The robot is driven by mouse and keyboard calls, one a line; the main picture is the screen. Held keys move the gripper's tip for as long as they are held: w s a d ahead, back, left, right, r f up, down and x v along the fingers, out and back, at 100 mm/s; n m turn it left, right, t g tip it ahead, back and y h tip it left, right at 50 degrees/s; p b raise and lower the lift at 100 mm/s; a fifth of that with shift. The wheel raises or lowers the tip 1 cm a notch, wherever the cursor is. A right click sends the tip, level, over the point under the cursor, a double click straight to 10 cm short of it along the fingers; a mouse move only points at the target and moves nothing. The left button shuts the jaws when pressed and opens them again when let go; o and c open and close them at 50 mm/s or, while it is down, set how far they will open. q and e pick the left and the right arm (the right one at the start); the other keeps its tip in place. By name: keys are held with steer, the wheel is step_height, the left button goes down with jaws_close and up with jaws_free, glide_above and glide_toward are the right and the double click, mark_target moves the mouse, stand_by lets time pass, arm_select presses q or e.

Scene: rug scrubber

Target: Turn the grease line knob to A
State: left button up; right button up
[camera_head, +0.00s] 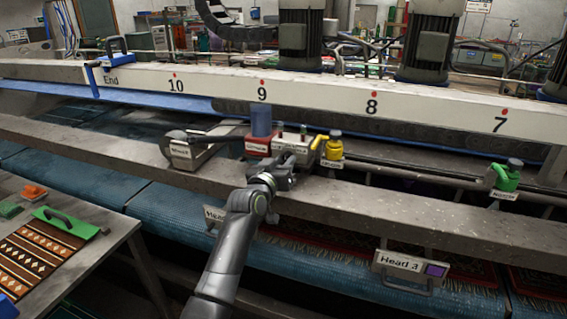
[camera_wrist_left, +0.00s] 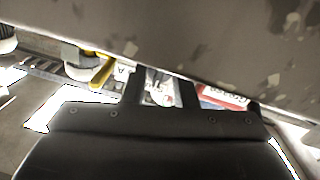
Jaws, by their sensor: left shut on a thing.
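My left gripper (camera_head: 284,176) reaches to the rail in the head view, by the labelled fittings in the middle. In the left wrist view its two dark fingers (camera_wrist_left: 160,92) are shut on a small pale part, which I take to be the grease line knob (camera_wrist_left: 158,88); the fingers hide much of it. A small plate with a letter A (camera_wrist_left: 122,72) shows just left of the fingers. A red labelled block (camera_wrist_left: 224,97) is just right of them; in the head view the red block (camera_head: 257,145) carries a blue cylinder. The knob's pointing direction cannot be made out.
A yellow valve (camera_head: 333,147) stands right of the gripper and a grey labelled box (camera_head: 187,152) left. A green valve (camera_head: 505,178) is farther right. The grey beam (camera_head: 100,145) runs close by. A side table (camera_head: 100,228) with a patterned rug sample is at lower left.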

arm_select(q)
steer(key=shift+f+m+b, duration=0.15)
steer(key=shift+m+b, duration=1)
steer(key=shift+m, duration=0.15)
steer(key=shift+m+b, duration=1.05)
steer(key=shift+m, duration=0.95)
steer(key=shift+y, duration=0.3)
steer(key=o, duration=1)
steer(key=shift+r, duration=0.2)
steer(key=b+v, duration=0.3)
steer(key=v, duration=1.4)
steer(key=shift+s+a+r, duration=0.15)
steer(key=shift+s, duration=0.05)
